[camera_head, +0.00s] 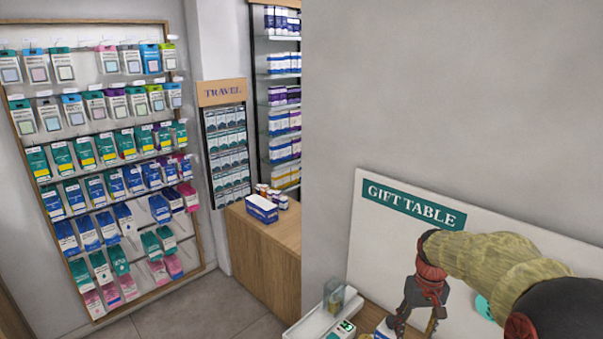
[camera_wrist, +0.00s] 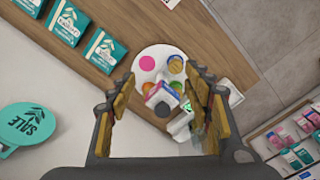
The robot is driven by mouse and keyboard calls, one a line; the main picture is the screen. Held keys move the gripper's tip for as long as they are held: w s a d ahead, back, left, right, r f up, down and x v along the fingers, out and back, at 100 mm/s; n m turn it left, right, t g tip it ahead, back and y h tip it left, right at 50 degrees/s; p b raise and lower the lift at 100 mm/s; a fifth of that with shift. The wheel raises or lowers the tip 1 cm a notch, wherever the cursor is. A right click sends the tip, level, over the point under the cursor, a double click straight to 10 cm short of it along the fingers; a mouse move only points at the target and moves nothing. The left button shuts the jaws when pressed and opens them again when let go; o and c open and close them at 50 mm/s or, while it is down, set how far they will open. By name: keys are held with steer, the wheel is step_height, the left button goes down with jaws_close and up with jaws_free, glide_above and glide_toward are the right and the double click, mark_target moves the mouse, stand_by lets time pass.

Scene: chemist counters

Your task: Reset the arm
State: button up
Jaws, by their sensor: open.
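My gripper (camera_head: 412,326) hangs pointing down in front of the gift table sign board (camera_head: 365,240) in the head view. My arm reaches to it from the right. In the wrist view my gripper (camera_wrist: 160,76) is open, its two fingers wide apart, with nothing held between them.
Teal boxes (camera_wrist: 104,50) and a round teal SALE sign (camera_wrist: 27,123) are at the left in the wrist view. A white tray (camera_head: 308,328) and clear container (camera_head: 334,296) stand left of my gripper in the head view. Stocked racks (camera_head: 100,160) line the far wall.

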steer(key=s+a+f+t+b, duration=0.1)
steer(key=s+a+t+b, duration=0.1)
steer(key=s+b, duration=0.4)
steer(key=s+a+f+t+b, duration=0.1)
steer(key=s+a+b, duration=0.4)
steer(key=s, duration=0.6)
steer(key=s+a+f+t+b, duration=0.2)
steer(key=s+a+f+b, duration=0.1)
steer(key=s+b, duration=0.5)
steer(key=shift+s+a+f+t, duration=0.15)
steer(key=shift+s+a+t, duration=0.15)
steer(key=shift+s, duration=0.25)
